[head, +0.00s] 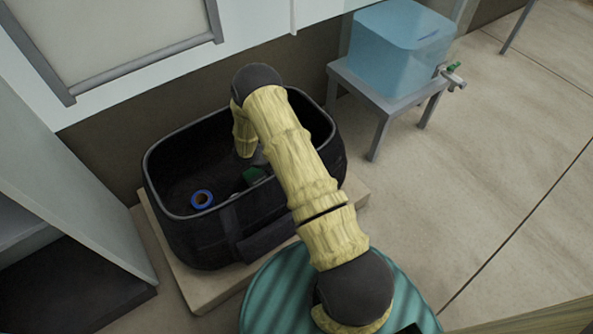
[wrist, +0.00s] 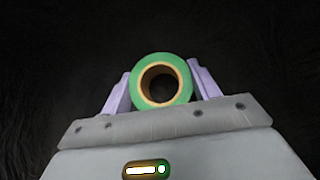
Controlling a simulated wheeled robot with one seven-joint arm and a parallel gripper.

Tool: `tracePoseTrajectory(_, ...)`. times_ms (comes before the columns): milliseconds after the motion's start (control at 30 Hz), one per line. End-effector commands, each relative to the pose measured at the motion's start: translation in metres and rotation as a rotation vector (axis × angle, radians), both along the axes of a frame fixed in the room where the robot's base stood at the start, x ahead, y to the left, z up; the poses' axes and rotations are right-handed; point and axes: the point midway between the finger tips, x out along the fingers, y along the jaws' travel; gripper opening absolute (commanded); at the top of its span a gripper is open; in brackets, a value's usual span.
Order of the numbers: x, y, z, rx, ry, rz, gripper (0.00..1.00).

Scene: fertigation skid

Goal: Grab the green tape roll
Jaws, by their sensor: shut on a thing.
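The green tape roll (wrist: 186,78), with a tan core and an open middle, sits between the two pale purple fingers of my gripper (wrist: 160,75) in the wrist view. The fingers press on its left and right sides, so my gripper is shut on it. In the head view my arm reaches down into a black open-topped bag (head: 190,238), and my gripper is mostly hidden there. A small dark green patch (head: 253,175) shows inside the bag beside my arm; I cannot tell whether it is the roll. The wrist view background is dark.
A blue tape roll (head: 202,199) lies in the bag, left of my arm. The bag stands on a low pale board (head: 205,290). A grey stool (head: 388,101) with a translucent blue tank (head: 400,50) stands behind at right. Open floor (head: 480,180) lies to the right.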

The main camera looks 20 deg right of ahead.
Motion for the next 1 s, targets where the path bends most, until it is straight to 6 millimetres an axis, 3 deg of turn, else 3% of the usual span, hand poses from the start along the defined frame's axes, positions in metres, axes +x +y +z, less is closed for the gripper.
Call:
tracePoseTrajectory(33, 0.001, 0.000, 0.015, -0.001, -0.003, 0.002, 0.38)
tracePoseTrajectory(200, 0.001, 0.000, 0.048, -0.001, -0.001, 0.001, 0.38)
tracePoseTrajectory(400, 0.000, 0.000, 0.074, 0.000, -0.001, 0.001, 0.38)
tracePoseTrajectory(1000, 0.000, 0.000, 0.079, 0.000, 0.000, 0.000, 0.38)
